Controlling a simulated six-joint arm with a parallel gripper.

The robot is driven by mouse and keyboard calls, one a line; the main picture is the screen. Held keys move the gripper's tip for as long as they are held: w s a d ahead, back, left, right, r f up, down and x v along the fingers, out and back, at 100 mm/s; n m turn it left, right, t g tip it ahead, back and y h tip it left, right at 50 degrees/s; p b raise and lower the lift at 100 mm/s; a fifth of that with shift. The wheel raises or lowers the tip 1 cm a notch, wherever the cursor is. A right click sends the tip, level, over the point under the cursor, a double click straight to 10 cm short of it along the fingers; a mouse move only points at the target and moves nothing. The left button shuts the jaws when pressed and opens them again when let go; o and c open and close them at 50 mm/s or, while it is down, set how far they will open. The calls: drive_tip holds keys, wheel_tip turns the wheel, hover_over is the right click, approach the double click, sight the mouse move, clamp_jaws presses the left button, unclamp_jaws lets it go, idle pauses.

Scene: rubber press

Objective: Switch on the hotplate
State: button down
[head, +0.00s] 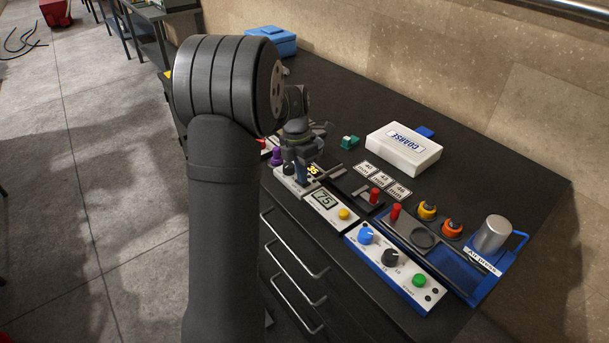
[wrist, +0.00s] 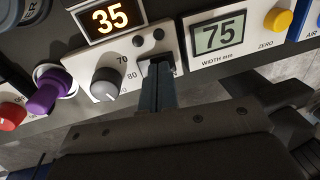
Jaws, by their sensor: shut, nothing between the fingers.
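A white control panel (wrist: 128,52) with an amber display (wrist: 110,18) reading 35 is in the wrist view. In the head view the display (head: 313,169) shows beside my gripper.
Right of the panel is a width gauge (head: 325,201) reading 75 with a yellow button. A purple knob (wrist: 48,92) and a red knob (wrist: 11,116) are to the left. A blue-and-white air press panel (head: 390,262) and a COARSE box (head: 403,149) stand farther right.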

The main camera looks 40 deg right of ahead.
drive_tip(key=shift+w+r, duration=0.1)
wheel_tip(320, 180, up, 14)
drive_tip(key=w, duration=0.2)
idle(0.5)
drive_tip(key=shift+s+d, duration=0.1)
drive_tip(key=shift+s, duration=0.55)
drive_tip(key=f, duration=0.4)
drive_tip(key=s+f, duration=0.1)
drive_tip(key=f, duration=0.4)
drive_tip(key=s+f, duration=0.1)
drive_tip(key=f, duration=0.4)
drive_tip(key=shift+s, duration=0.1)
